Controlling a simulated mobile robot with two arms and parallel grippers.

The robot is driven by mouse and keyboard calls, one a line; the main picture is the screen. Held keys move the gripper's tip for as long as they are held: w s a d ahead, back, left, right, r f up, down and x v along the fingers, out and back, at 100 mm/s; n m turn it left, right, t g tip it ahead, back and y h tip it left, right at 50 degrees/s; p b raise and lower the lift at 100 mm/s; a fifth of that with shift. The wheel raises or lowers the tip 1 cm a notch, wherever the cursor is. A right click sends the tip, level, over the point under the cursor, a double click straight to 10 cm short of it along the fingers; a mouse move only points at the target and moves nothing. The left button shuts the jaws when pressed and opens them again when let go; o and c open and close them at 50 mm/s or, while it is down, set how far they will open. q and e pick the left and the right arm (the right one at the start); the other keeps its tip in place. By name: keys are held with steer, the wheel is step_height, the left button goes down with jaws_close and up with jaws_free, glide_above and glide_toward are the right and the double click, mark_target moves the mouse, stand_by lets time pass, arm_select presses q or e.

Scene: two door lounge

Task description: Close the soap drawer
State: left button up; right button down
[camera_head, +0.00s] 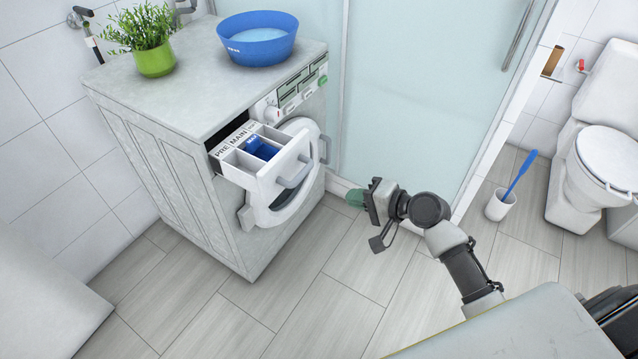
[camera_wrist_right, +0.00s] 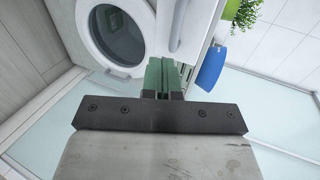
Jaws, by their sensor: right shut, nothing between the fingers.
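The soap drawer (camera_head: 265,160) juts out, open, from the upper front of the washing machine (camera_head: 210,115). It is white with labelled compartments, one of them blue, and has a grey handle (camera_head: 294,171) on its front. My right gripper (camera_head: 356,198) is shut and empty, to the right of the drawer and apart from it, in front of the machine. In the right wrist view its green fingers (camera_wrist_right: 163,75) are together, with a long grey handle bar (camera_wrist_right: 179,25) ahead of them. The left gripper is not in view.
The round washer door (camera_head: 284,190) is below the drawer. A blue basin (camera_head: 257,38) and a potted plant (camera_head: 150,45) stand on top of the machine. A glass shower panel (camera_head: 420,90) is behind my right arm. The floor in front is clear.

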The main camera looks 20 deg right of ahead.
steer(key=r+x, duration=0.2)
steer(key=x, duration=1)
steer(key=shift+w+a, duration=0.25)
steer(key=shift+w, duration=0.05)
